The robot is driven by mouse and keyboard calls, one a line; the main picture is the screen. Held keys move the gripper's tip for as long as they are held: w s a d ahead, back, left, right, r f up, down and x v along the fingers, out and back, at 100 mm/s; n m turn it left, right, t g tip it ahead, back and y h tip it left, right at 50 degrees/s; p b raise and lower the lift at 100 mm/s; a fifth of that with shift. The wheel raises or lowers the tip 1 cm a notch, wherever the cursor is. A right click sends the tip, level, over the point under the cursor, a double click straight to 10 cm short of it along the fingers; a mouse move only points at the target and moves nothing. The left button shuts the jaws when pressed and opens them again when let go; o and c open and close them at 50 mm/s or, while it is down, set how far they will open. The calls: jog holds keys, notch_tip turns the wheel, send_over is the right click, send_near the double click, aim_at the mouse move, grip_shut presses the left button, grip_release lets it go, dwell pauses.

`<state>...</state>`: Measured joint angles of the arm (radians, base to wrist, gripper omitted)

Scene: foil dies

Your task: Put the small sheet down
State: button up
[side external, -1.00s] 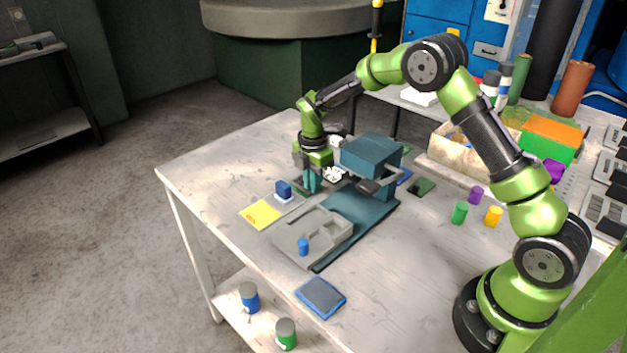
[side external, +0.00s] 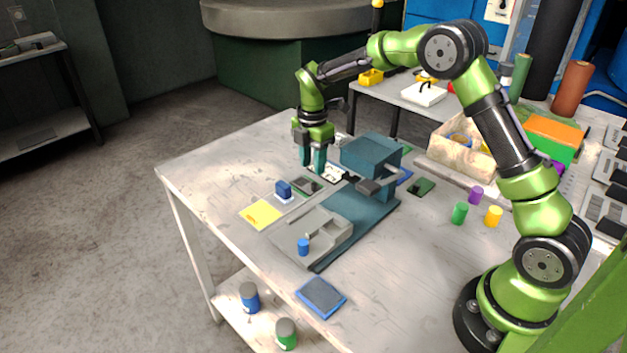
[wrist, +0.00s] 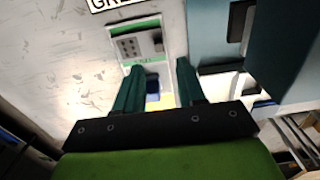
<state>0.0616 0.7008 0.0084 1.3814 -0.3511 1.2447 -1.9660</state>
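A small flat green-edged sheet (side external: 306,185) lies on the table behind the blue block, with a grey dotted plate on it. I cannot tell for sure that it is the task's small sheet. In the wrist view this sheet (wrist: 148,62) lies flat beyond and between my fingers. My gripper (side external: 313,170) is above the table near it, fingers pointing down. In the wrist view my gripper (wrist: 159,66) has its two teal fingers apart, with nothing held between them.
A blue block (side external: 283,188) on a white piece and a yellow sheet (side external: 261,213) lie in front. The teal press (side external: 370,155) stands close on the right, with a grey stepped tray (side external: 318,232) before it. A blue-edged pad (side external: 320,296) lies at the front edge. The table's left side is bare.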

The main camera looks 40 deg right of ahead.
aim_at(312, 184)
jog(key=s+a+r+m+t, duration=0.35)
jog(key=s+r+m, duration=0.75)
jog(key=r, duration=0.6)
jog(key=s+a+m+t+y, duration=0.2)
jog(key=s+m+t, duration=0.1)
jog(key=s+m, duration=0.8)
jog(key=shift+s+a+f+t, duration=0.2)
jog(key=shift+s+a+t, duration=0.15)
jog(key=shift+s, duration=2.1)
